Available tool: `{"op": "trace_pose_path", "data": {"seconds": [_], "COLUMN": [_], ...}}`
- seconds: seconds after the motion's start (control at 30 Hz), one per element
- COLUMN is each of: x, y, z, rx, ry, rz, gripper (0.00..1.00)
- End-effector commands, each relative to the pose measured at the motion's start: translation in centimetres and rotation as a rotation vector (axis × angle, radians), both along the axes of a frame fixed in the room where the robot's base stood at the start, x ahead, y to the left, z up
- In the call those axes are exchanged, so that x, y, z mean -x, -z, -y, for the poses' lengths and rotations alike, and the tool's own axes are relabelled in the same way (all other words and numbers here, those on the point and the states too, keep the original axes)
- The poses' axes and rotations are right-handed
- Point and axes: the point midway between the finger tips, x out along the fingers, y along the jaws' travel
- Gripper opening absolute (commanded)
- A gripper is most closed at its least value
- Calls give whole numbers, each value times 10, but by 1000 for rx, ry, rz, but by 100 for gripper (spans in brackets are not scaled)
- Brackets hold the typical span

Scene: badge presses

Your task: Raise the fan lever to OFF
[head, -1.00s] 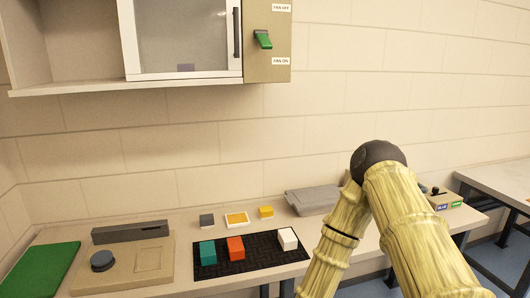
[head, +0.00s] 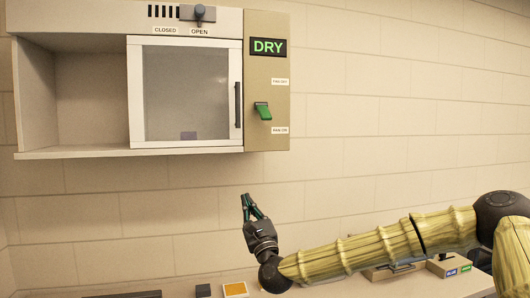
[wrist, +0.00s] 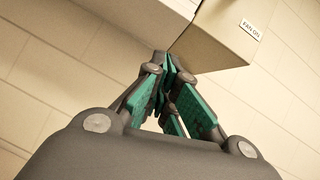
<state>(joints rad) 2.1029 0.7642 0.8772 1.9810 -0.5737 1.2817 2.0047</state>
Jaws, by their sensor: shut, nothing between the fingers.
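The green fan lever (head: 263,111) is on the beige side panel (head: 267,140) of the wall cabinet, between a FAN OFF label above and a FAN ON label (head: 280,130) below. It slants downward toward the FAN ON side. My gripper (head: 246,197) is below the panel, apart from it, with its fingers pointing up. The fingers are shut and empty. In the wrist view my fingertips (wrist: 168,62) point toward the panel's lower edge, and the FAN ON label (wrist: 250,29) shows at the upper right. The lever is out of the wrist view.
The cabinet's glass door (head: 187,92) has a dark handle (head: 238,104) near the panel. A slider (head: 199,14) sits above, by OPEN. A bench with small blocks is below. The wall right of the panel is clear.

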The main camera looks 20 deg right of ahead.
Motion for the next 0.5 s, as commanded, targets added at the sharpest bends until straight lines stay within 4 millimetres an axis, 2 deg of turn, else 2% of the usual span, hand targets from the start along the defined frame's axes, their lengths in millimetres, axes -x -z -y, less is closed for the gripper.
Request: {"op": "trace_pose_path", "data": {"seconds": [0.03, 0.1, 0.2, 0.33, 0.5], "x": [0, 2, 6, 10, 11], "y": [-25, -53, -83, -104, -110], "z": [15, 30, 48, 60, 64], "rx": [-56, -126, -201, -251, -266], "ry": [-1, -11, -23, -37, -40], "rz": [40, 90, 144, 183, 195], "gripper": [0, 0, 0, 0, 0]}}
